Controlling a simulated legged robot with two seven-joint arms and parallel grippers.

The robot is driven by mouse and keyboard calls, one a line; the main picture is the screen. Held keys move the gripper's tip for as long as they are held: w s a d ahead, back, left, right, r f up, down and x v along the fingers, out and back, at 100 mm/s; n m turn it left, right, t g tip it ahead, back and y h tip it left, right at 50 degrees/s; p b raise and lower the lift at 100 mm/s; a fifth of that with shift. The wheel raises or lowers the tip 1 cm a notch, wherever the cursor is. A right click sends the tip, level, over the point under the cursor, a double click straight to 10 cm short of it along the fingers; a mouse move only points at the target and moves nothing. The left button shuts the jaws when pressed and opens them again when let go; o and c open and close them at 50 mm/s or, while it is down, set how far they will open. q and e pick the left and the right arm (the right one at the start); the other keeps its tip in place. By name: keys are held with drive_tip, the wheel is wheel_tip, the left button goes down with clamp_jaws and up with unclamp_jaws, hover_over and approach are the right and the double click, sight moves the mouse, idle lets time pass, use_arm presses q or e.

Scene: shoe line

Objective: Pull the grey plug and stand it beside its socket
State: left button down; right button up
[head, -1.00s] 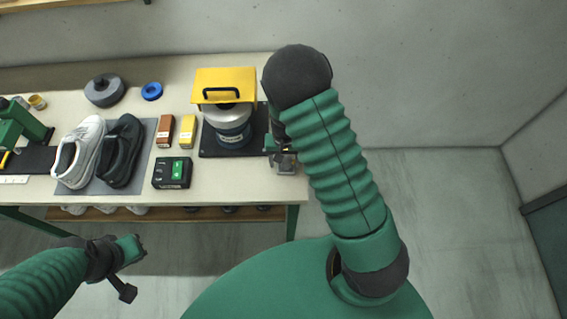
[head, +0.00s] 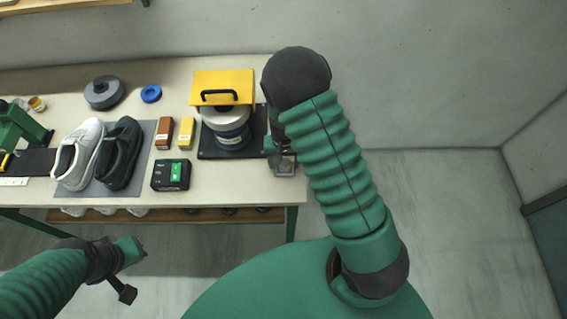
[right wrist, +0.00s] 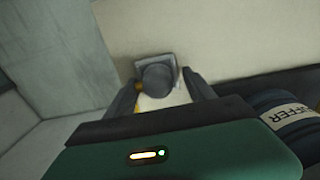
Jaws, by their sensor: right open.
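The grey plug (right wrist: 158,79) shows as a round grey top in the right wrist view. It is over its square grey socket (right wrist: 147,63); I cannot tell how deep it sits. In the head view the socket (head: 286,168) is at the bench's front right corner. My right gripper (right wrist: 160,80) is open, with one finger on each side of the plug and no clear grip on it. In the head view my right arm partly hides this spot. My left gripper (head: 138,250) hangs in front of the bench, away from the plug; its jaws are unclear.
The buffer (head: 230,130) with its yellow guard (head: 222,85) stands on a black base left of the socket. A black box (head: 171,175), yellow box (head: 187,132), brown box (head: 165,132) and two shoes (head: 120,152) lie further left. Bare bench (head: 235,180) lies left of the socket.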

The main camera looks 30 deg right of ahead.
sight(285, 161)
drive_tip(key=shift+s+d, duration=0.1)
drive_tip(key=shift+d, duration=0.2)
drive_tip(key=shift+a, duration=0.1)
drive_tip(key=shift+c, duration=1.3)
clamp_jaws()
drive_tip(key=shift+r, duration=0.15)
drive_tip(key=shift+r+p, duration=0.7)
drive_tip(key=shift+p, duration=0.05)
drive_tip(key=shift+r+p, duration=1.85)
drive_tip(key=shift+r, duration=0.3)
